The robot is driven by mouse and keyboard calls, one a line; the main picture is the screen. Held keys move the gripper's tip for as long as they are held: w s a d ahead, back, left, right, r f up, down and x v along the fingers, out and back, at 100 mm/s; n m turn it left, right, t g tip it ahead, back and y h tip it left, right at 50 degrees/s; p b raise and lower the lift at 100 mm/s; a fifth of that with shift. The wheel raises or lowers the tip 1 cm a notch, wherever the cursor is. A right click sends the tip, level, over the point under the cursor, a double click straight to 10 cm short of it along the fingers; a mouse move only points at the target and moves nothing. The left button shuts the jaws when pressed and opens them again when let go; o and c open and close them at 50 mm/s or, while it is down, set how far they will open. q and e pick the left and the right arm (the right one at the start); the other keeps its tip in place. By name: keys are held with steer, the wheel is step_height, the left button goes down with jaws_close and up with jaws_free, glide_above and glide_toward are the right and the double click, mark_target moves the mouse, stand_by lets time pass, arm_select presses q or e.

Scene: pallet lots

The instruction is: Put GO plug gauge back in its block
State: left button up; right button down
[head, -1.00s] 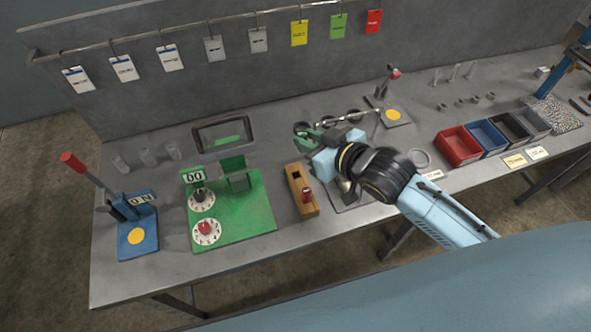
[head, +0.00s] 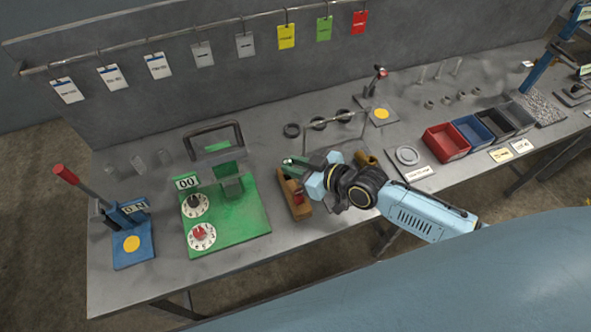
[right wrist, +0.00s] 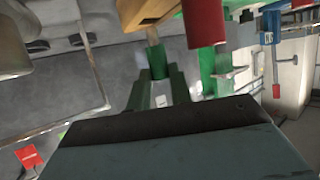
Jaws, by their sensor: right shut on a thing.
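My right gripper (head: 288,165) is over the far end of the wooden block (head: 293,207). In the right wrist view its green fingers (right wrist: 157,88) are shut on the GO plug gauge (right wrist: 157,63), a green handle with a pale metal end pointing toward the block (right wrist: 148,12). The metal end is close to the block; I cannot tell whether it is inside a hole. A red-handled gauge (head: 298,197) stands in the near part of the block, and its red handle (right wrist: 205,22) shows beside the held gauge. My left gripper is not in view.
A green board (head: 240,222) with dials and a counter lies left of the block. A blue fixture (head: 133,250) with a red lever stands further left. Red (head: 445,142) and other bins stand right.

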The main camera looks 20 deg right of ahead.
steer(key=shift+f, duration=0.75)
steer(key=shift+f+b, duration=0.55)
steer(key=shift+f, duration=0.05)
steer(key=c, duration=1.3)
jaws_free()
steer(key=shift+o, duration=0.2)
steer(key=shift+r+p, duration=0.5)
steer(key=shift+r, duration=0.05)
steer(key=p+v, duration=0.1)
steer(key=v, duration=1.1)
